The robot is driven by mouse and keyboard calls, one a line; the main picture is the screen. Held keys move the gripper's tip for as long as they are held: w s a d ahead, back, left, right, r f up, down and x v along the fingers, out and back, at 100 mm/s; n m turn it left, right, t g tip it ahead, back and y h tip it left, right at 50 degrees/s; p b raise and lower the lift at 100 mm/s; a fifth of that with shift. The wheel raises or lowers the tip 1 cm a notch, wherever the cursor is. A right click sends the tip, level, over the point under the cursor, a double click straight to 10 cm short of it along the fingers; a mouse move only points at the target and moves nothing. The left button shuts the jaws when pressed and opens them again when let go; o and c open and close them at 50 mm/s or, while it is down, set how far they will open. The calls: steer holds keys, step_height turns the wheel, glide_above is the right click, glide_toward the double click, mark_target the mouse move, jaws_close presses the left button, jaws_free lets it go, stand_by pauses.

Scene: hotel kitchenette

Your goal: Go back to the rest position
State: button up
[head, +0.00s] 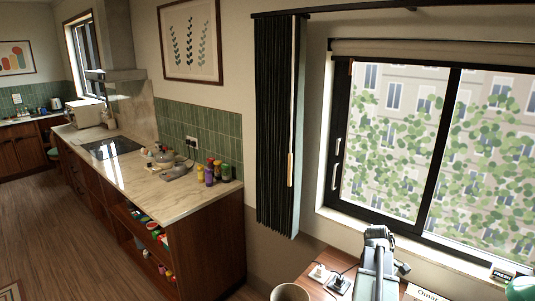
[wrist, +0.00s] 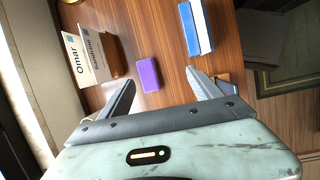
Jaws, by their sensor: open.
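My gripper (wrist: 160,78) is open and empty in the wrist view, its two fingers spread apart over a wooden surface (wrist: 160,32). A purple block (wrist: 149,74) lies on the wood and shows between the fingers, without visible contact. A blue and white box (wrist: 196,27) lies farther off, beyond the right finger. Name cards reading Omar (wrist: 75,58) and Sandrine (wrist: 95,55) stand to the left. In the head view, my arm (head: 377,262) rises over the desk at the bottom; the fingers cannot be made out there.
The desk (head: 310,286) stands below a large window (head: 440,140). Small socket-like items (head: 320,272) and a round container (head: 290,292) are left of my arm. The wooden floor (head: 40,220) is open at left.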

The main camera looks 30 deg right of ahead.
steer(key=w+a+f+m+t, duration=0.1)
steer(key=w+a+t, duration=0.1)
steer(key=w+a, duration=1.6)
steer(key=w+a+m+t+y, duration=0.1)
steer(key=w+a, duration=0.2)
steer(key=a, duration=1.3)
steer(key=w+a+m+t+y, duration=0.1)
steer(key=w+a, duration=0.2)
steer(key=a, duration=1.2)
step_height(320, 180, down, 11)
steer(key=s+a+b, duration=0.1)
steer(key=s+b, duration=0.1)
steer(key=b, duration=0.8)
steer(key=shift+s+r+m+g, duration=0.2)
steer(key=shift+m+g, duration=0.1)
steer(key=shift+g, duration=0.1)
steer(key=shift+a, duration=0.1)
